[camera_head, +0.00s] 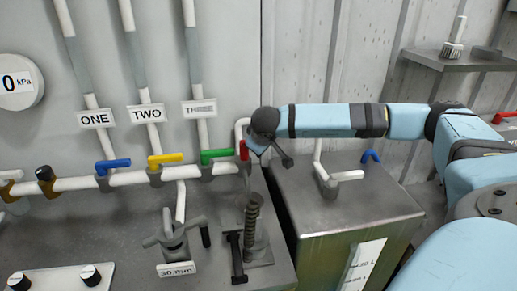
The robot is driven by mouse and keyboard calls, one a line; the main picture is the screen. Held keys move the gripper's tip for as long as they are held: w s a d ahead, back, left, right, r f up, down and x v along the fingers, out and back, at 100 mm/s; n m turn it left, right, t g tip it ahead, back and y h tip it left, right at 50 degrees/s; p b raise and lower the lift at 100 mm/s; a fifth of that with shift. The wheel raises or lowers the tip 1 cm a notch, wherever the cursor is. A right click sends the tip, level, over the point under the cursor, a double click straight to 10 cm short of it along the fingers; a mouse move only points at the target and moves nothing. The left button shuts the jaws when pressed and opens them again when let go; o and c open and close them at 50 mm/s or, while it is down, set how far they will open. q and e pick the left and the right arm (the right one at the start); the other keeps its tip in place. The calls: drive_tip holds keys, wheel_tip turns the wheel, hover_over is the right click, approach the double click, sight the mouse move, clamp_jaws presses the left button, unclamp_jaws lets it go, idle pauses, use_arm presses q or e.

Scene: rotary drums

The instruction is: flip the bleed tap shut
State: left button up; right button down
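A small red tap lever (244,150) stands upright at the right end of the white pipe, just past the green lever. No label on it can be read, so I cannot confirm that it is the bleed tap. My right gripper (272,154) comes in from the right along the blue and grey arm, close beside the red lever on its right. Its dark fingers are small and partly hidden by the wrist. I cannot tell whether they touch the lever or how far apart they are. My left gripper is not in view.
Blue (113,164), yellow (166,158) and green (216,155) levers lie along the pipe (130,178). A threaded post (252,222) and a tap handle (172,240) stand in front. A metal tank (340,205) is below my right arm. A shelf with a brush (453,40) is back right.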

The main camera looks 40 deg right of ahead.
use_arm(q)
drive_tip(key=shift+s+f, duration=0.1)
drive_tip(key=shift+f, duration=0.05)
use_arm(e)
drive_tip(key=shift+w+d+r, duration=0.15)
drive_tip(key=shift+d+r, duration=0.05)
drive_tip(key=shift+d, duration=0.2)
